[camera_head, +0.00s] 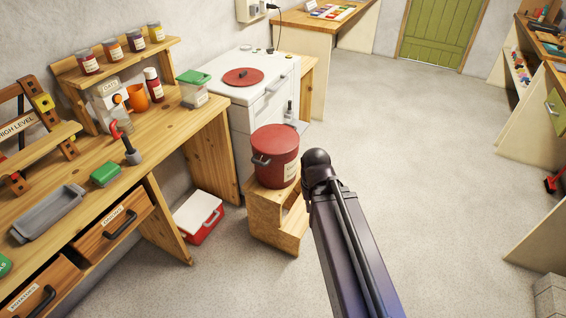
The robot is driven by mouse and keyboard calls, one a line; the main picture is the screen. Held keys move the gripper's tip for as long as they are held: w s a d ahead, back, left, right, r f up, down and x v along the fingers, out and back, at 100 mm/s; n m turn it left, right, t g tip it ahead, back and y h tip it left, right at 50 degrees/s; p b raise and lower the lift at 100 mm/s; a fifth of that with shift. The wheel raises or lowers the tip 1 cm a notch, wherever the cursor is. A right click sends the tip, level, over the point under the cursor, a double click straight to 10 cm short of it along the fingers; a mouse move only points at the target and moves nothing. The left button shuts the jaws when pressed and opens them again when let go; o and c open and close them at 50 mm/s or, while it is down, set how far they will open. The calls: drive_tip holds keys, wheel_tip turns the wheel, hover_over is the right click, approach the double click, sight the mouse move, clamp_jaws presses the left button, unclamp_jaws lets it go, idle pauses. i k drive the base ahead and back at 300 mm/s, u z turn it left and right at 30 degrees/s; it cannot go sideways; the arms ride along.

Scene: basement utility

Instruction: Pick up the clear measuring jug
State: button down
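I cannot single out a clear measuring jug with certainty. A clear container with a green lid (194,90) stands near the bench's far end. My dark arm rises from the bottom edge to a rounded joint right of the red pot. No gripper fingers can be made out, and nothing is seen held.
A red lidded pot (276,157) sits on a wooden step stool (270,215) beside the white stove (248,95). A red box with a white lid (198,217) lies under the bench (150,140). A grey tray (48,213) is on the bench.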

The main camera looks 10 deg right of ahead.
sight(123, 122)
drive_tip(key=u, duration=0.2)
drive_tip(key=i, duration=0.9)
drive_tip(key=u, duration=1.15)
